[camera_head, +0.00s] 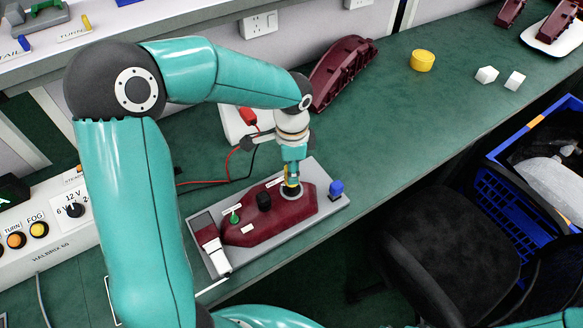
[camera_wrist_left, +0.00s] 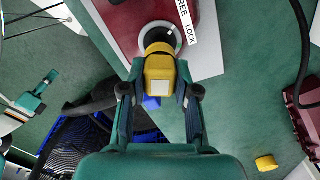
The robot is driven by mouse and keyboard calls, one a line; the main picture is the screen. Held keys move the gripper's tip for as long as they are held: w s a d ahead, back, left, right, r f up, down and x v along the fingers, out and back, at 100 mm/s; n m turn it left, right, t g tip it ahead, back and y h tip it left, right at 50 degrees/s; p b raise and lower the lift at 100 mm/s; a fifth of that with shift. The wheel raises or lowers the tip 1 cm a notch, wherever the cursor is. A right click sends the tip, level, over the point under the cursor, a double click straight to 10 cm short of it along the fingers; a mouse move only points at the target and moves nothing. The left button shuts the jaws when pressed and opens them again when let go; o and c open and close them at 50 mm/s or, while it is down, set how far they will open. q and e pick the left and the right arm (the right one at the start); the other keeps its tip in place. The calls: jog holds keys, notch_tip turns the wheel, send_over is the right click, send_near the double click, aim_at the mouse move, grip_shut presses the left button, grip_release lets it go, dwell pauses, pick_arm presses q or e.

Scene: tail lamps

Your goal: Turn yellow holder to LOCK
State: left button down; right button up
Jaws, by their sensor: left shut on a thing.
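The yellow holder (camera_head: 291,188) sits at the right end of a dark red lamp body on the bench. In the left wrist view, the yellow holder (camera_wrist_left: 160,72) stands over a round grey socket, beside a white label (camera_wrist_left: 188,22) reading FREE and LOCK. My left gripper (camera_head: 291,180) comes down over the holder from above. In the left wrist view, its two fingers (camera_wrist_left: 160,88) are shut on the yellow holder from both sides. I cannot tell which word the holder points to. A small teal gripper-like part (camera_wrist_left: 42,88), probably my right gripper, shows at the left wrist view's edge.
The dark red lamp body (camera_head: 250,230) lies on a grey plate (camera_head: 330,209) with green, black and blue knobs. Red and black leads run behind it. A yellow cylinder (camera_head: 422,61) and white cubes (camera_head: 487,74) stand farther back. A black chair (camera_head: 450,240) and blue crate (camera_head: 510,205) are at right.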

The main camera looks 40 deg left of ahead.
pick_arm(q)
jog(key=shift+f, duration=0.1)
jog(key=shift+f+b, duration=1.2)
jog(key=shift+f, duration=0.2)
jog(key=c, duration=0.8)
grip_release()
jog(key=shift+r, duration=0.15)
notch_tip(320, 180, up, 12)
jog(key=shift+f, duration=0.1)
